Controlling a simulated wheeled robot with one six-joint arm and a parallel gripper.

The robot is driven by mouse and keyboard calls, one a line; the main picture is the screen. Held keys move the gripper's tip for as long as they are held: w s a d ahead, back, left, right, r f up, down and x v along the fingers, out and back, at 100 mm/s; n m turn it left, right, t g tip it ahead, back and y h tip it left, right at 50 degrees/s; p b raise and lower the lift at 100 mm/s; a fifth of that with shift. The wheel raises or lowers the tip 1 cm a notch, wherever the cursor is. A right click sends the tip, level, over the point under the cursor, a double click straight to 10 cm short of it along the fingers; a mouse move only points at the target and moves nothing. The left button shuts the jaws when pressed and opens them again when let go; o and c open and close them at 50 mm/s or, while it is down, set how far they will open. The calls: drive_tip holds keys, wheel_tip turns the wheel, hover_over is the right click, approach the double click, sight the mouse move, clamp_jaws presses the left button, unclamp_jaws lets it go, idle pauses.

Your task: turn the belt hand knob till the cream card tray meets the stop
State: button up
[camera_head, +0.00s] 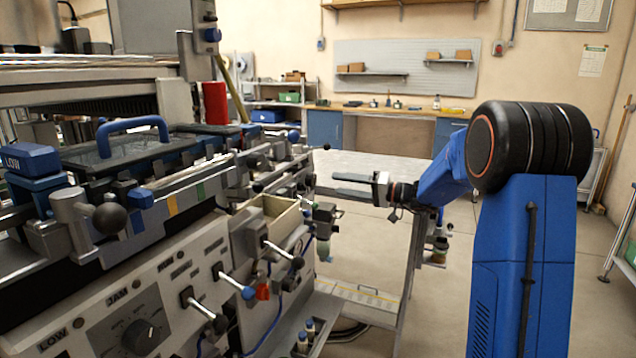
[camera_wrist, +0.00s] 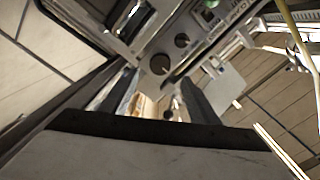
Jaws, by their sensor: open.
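My gripper (camera_head: 336,184) is open and empty in the head view, its two fingers pointing left toward the machine with a visible gap. In the wrist view the fingers (camera_wrist: 150,88) stand apart, and a dark round knob (camera_wrist: 160,64) shows beyond them; I cannot tell whether it is the belt hand knob. A cream open-topped box (camera_head: 284,222), possibly the card tray, sits at the machine's right end, left of my gripper. I cannot make out the stop. A large black ball knob (camera_head: 108,218) is at the machine's near left.
The machine front carries several levers, including a blue-tipped one (camera_head: 249,293), and a dial (camera_head: 144,337). A blue handle (camera_head: 132,127) rises on top. A workbench (camera_head: 385,111) stands at the back wall. Open floor (camera_head: 440,290) lies below my arm.

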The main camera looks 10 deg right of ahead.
sight(314, 180)
drive_tip(key=x, duration=0.9)
drive_tip(key=shift+a, duration=0.1)
drive_tip(key=c, duration=1)
